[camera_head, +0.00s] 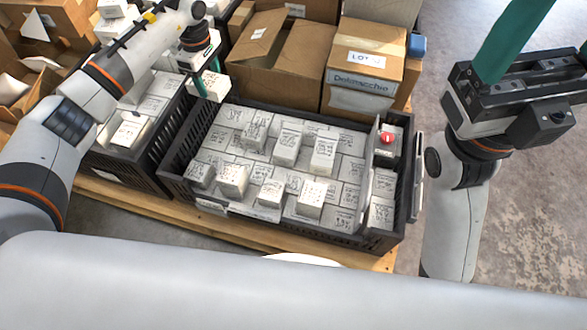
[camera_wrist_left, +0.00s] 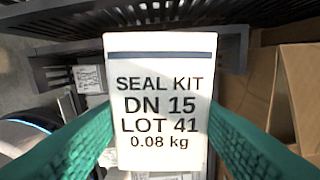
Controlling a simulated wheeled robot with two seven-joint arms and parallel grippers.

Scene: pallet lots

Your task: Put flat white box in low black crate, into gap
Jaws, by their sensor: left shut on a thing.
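My left gripper (camera_head: 205,88) is shut on a flat white box (camera_head: 214,83). It holds the box above the left rear corner of the low black crate (camera_head: 171,172). In the left wrist view the box (camera_wrist_left: 160,100) sits between the two green fingers and reads "SEAL KIT DN 15 LOT 41". The crate is filled with rows of white boxes, with several standing higher than the rest. I cannot make out the gap clearly. My right gripper (camera_head: 510,50) is at the upper right, away from the crate; its fingertips are cut off by the picture edge.
Another black crate (camera_head: 150,160) with white boxes adjoins on the left. Open cardboard boxes (camera_head: 290,60) and a labelled carton (camera_head: 365,65) stand behind. A red-topped item (camera_head: 387,139) sits at the crate's right end. A wooden pallet (camera_head: 240,230) lies below; bare floor (camera_head: 520,220) is at right.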

